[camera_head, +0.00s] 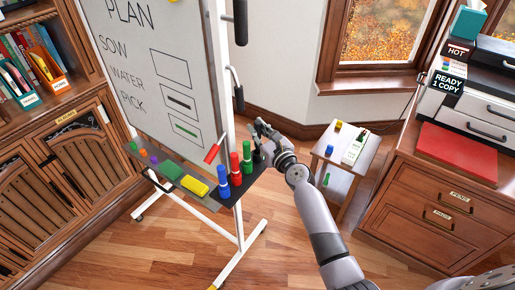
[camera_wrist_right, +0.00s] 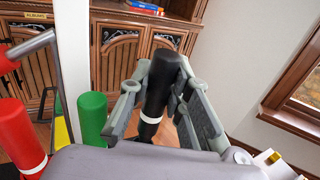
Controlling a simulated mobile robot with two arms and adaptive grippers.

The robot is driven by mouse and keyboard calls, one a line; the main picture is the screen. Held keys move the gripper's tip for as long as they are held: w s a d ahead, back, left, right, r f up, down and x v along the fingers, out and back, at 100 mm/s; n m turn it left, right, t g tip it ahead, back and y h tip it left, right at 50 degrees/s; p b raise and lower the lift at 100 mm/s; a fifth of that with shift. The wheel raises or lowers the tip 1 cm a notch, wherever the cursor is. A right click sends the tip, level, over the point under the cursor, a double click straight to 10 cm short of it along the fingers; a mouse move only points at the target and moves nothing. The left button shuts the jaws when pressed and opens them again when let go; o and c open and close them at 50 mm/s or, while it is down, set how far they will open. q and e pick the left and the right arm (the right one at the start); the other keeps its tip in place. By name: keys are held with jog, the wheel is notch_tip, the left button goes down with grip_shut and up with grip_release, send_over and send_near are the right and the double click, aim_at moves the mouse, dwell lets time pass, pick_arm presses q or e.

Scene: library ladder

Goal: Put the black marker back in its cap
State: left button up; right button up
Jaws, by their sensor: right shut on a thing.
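My right gripper (camera_head: 260,136) is at the right end of the whiteboard's tray, beside the green marker. In the wrist view, its fingers (camera_wrist_right: 163,100) are shut on the black marker (camera_wrist_right: 160,85), a thick black cylinder with a white band low on it. In the head view the black marker (camera_head: 258,156) shows only as a small dark shape under the fingers. Its lower end is hidden behind my gripper in the wrist view, so I cannot tell whether it sits in a cap or touches the tray. My left gripper is not in view.
Blue (camera_head: 222,181), red (camera_head: 235,168) and green (camera_head: 247,155) markers stand upright in a row close by. A yellow block (camera_head: 194,187) lies on the tray (camera_head: 250,193). A small table (camera_head: 341,141) with small items stands right. Open floor lies in front.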

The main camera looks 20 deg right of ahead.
notch_tip(320, 180, down, 4)
jog(key=b, duration=0.3)
jog(key=shift+b, duration=0.4)
jog(key=shift+r, duration=0.1)
jog(key=o, duration=0.9)
jog(key=shift+f, duration=0.2)
